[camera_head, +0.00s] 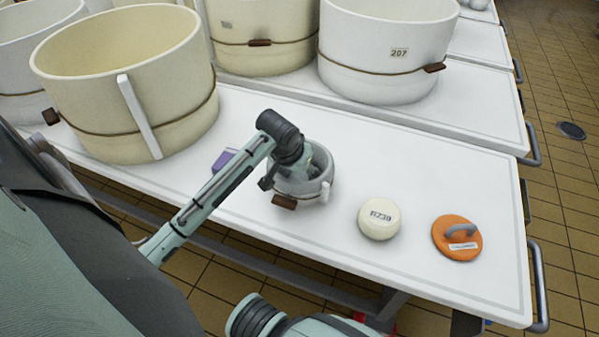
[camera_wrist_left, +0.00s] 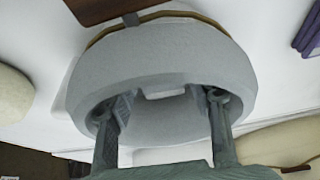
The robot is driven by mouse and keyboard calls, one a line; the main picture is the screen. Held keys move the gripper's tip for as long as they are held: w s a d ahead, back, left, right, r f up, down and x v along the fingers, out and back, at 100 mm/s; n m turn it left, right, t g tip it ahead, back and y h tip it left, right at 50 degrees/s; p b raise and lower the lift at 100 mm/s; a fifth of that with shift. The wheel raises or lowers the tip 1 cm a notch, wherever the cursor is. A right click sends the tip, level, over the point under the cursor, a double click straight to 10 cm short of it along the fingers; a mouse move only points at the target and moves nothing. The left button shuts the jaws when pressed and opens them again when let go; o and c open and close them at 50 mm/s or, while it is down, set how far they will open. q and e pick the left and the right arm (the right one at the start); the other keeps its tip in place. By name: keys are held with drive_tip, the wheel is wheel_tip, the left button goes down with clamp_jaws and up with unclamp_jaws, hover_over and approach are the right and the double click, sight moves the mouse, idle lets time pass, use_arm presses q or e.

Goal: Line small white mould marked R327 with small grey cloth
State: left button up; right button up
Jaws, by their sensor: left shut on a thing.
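The small white mould (camera_head: 311,194) stands on the white table, with a brown strap and a brown block on its near side. I cannot read a mark on it. The grey cloth (camera_head: 322,160) is in and over the mould's mouth, mostly hidden by my left gripper (camera_head: 300,172) in the head view. In the left wrist view the grey cloth (camera_wrist_left: 165,68) covers the rim and upper side. My left gripper's fingers (camera_wrist_left: 162,118) reach into the cloth's hollow and are shut on it. My right gripper is not in view.
A cream round marked like R730 (camera_head: 379,219) and an orange lid (camera_head: 457,238) lie right of the mould. A purple thing (camera_head: 222,159) lies left. A large cream vat (camera_head: 130,85) and vat 207 (camera_head: 385,60) stand behind.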

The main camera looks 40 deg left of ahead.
use_arm(q)
drive_tip(key=shift+s+f+p, duration=0.15)
drive_tip(key=shift+f+p, duration=0.1)
drive_tip(key=shift+p, duration=0.1)
idle(0.4)
drive_tip(key=shift+s+d+f, duration=0.1)
idle(0.7)
drive_tip(key=o, duration=1.2)
drive_tip(key=shift+r, duration=0.35)
drive_tip(key=v, duration=1.1)
drive_tip(key=shift+r, duration=0.2)
